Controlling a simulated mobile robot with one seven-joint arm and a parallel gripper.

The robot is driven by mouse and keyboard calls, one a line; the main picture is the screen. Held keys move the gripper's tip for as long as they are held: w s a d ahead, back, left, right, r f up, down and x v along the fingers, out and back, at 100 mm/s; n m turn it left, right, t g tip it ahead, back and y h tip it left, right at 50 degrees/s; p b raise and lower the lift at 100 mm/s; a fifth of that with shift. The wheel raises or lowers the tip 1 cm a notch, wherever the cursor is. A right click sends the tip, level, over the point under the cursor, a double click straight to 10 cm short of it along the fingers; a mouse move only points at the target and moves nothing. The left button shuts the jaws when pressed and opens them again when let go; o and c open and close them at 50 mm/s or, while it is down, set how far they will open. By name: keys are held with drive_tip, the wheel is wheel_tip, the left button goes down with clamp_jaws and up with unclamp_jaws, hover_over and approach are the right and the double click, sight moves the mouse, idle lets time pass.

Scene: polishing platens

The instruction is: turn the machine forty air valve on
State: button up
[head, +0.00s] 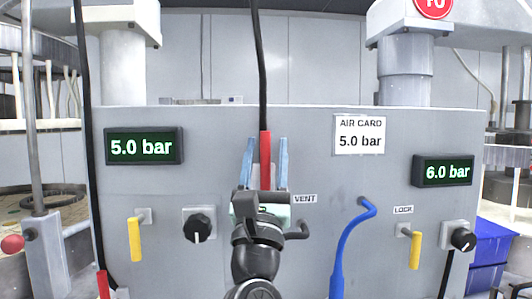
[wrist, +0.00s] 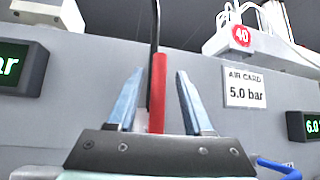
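A red upright bar (head: 265,150) stands at the panel's middle, with a black hose or cable in line above it. I cannot tell whether it is a valve handle or a hose end. My gripper (head: 267,141) is open, with one blue finger on each side of the bar. The wrist view shows the red bar (wrist: 157,92) between the fingers (wrist: 160,72), with gaps at both sides. The red number 40 sign (wrist: 241,36) is at the upper right. The AIR CARD (head: 359,135) reads 5.0 bar. Yellow handles hang down at left (head: 135,239) and right (head: 415,249).
Displays read 5.0 bar (head: 144,146) and 6.0 bar (head: 443,171). Black knobs sit at left (head: 198,228) and right (head: 462,239). A blue hose (head: 345,245) rises right of my gripper. A VENT label (head: 305,198) and a LOCK label (head: 403,210) are on the panel.

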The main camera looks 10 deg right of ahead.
drive_tip(key=b+v, duration=0.2)
drive_tip(key=v, duration=1.1)
drive_tip(key=shift+b, duration=0.35)
drive_tip(key=shift+r, duration=0.15)
